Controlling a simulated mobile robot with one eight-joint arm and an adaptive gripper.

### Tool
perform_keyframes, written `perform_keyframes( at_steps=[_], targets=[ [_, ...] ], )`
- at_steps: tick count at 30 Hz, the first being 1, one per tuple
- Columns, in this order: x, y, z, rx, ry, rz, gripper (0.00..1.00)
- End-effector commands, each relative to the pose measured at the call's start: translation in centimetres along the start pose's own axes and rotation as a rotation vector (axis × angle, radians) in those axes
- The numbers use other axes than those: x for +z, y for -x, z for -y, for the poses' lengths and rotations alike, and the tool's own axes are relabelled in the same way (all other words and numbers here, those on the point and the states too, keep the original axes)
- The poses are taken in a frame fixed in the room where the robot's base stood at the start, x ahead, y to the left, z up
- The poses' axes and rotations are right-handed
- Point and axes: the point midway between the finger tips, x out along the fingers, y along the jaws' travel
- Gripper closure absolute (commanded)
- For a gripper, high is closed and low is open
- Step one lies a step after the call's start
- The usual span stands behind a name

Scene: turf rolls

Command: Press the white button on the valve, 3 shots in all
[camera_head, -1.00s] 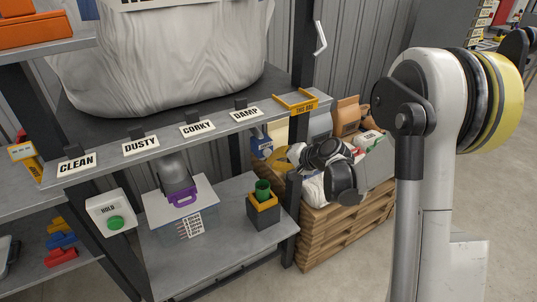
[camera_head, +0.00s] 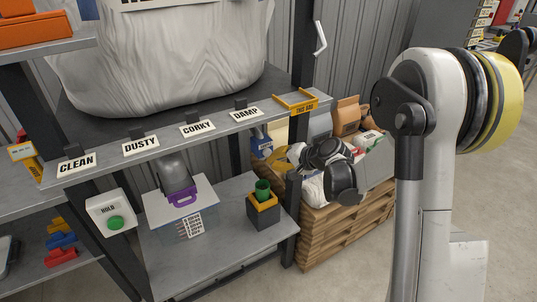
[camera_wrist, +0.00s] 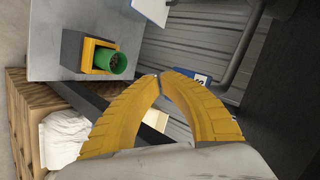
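My gripper (camera_head: 272,160) is at the right end of the shelf unit, to the right of the green cup. In the wrist view, its yellow fingers (camera_wrist: 160,75) arch together with their tips meeting and nothing visible between them. A grey spout (camera_head: 173,168) with a purple slide (camera_head: 182,197) hangs under the large pale bag (camera_head: 165,65). I take this for the valve; no white button can be made out on it. A green cup (camera_head: 263,186) stands in a dark block with a yellow rim (camera_head: 263,206), which also shows in the wrist view (camera_wrist: 99,56).
A clear bin (camera_head: 168,222) stands under the spout on the lower shelf (camera_head: 225,245). A white HOLD box (camera_head: 108,210) with a green button is at left. A shelf post (camera_head: 293,200) and a loaded wooden crate (camera_head: 345,225) are close to my gripper.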

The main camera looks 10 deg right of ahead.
Motion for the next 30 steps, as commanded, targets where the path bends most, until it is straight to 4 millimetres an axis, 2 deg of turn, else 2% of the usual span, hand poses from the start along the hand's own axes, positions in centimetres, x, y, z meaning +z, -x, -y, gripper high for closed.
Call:
perform_keyframes(
  at_steps=[30],
  targets=[
    [-0.53,-1.01,0.53,0.000,0.000,0.000,1.00]
  ],
)
